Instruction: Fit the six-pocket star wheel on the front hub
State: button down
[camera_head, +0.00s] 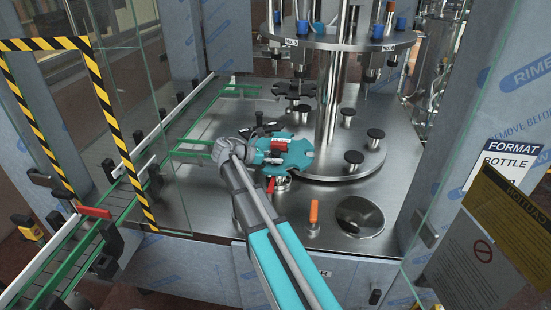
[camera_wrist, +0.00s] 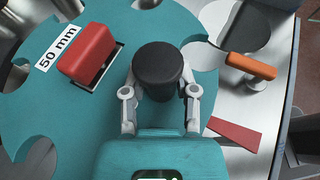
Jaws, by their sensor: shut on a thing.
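The teal star wheel (camera_head: 300,157) has rounded pockets around its rim and is held roughly flat over the front of the machine deck. In the wrist view the star wheel (camera_wrist: 105,25) carries a "50 mm" label (camera_wrist: 58,47), a red handle (camera_wrist: 88,52) and a black knob (camera_wrist: 158,68). My gripper (camera_wrist: 160,92) is shut on the black knob, one finger on each side. In the head view my gripper (camera_head: 259,150) reaches the wheel from the left. A short metal part (camera_head: 282,184) shows just under the wheel's front edge. The front hub's top is hidden by the wheel.
An orange handle (camera_head: 313,213) stands upright on the deck, with a round dark disc (camera_head: 359,217) to its right. A round platform with several black-topped posts (camera_head: 375,138) is behind. A dark star wheel (camera_head: 297,91) sits at the back. A conveyor (camera_head: 75,235) runs at left.

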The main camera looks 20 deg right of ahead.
jog(key=shift+f, duration=0.1)
jog(key=shift+c, duration=1.5)
grip_release()
notch_tip(320, 180, up, 10)
jog(key=p, duration=1)
jog(key=shift+r, duration=0.2)
jog(key=shift+f, duration=0.1)
